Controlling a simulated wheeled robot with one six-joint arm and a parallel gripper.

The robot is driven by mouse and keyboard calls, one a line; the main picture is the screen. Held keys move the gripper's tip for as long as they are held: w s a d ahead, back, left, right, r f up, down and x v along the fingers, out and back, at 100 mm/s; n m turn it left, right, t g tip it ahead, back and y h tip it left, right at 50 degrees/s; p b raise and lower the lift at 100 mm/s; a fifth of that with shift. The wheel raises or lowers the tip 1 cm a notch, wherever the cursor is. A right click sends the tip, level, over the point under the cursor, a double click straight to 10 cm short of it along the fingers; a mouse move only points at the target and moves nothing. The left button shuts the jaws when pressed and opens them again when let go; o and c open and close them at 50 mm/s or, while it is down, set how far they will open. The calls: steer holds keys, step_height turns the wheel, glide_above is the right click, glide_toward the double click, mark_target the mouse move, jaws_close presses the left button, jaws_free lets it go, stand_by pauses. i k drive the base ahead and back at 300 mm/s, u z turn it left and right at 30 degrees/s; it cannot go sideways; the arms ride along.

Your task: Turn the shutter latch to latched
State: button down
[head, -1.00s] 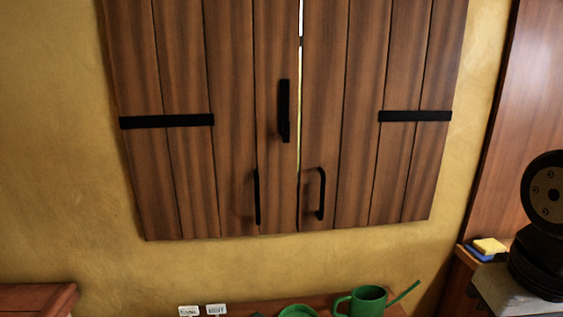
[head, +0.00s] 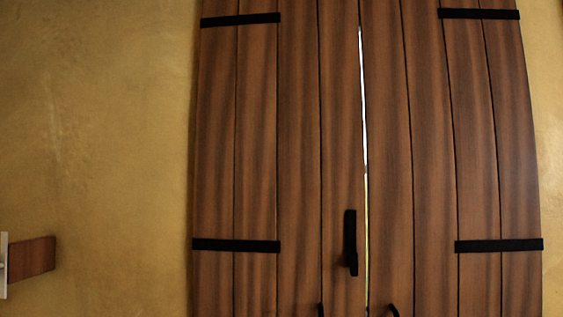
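The wooden shutters (head: 300,150) hang on a yellow wall, two leaves of brown planks with a thin bright gap between them. The black shutter latch (head: 350,242) is on the left leaf, close to the gap. Its bar stands upright and does not cross the gap. The tops of two black handles, the left handle (head: 320,309) and the right handle (head: 393,310), show at the bottom edge of the head view. My gripper is not in view.
Black hinge straps cross both leaves, such as the lower left strap (head: 236,245) and lower right strap (head: 499,245). A small wooden piece with a pale edge (head: 32,259) shows at the far left.

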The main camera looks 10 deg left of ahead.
mark_target(352, 255)
steer(key=k, duration=1.1)
steer(key=u, duration=0.7)
steer(key=i, duration=1.3)
steer(key=z, duration=0.45)
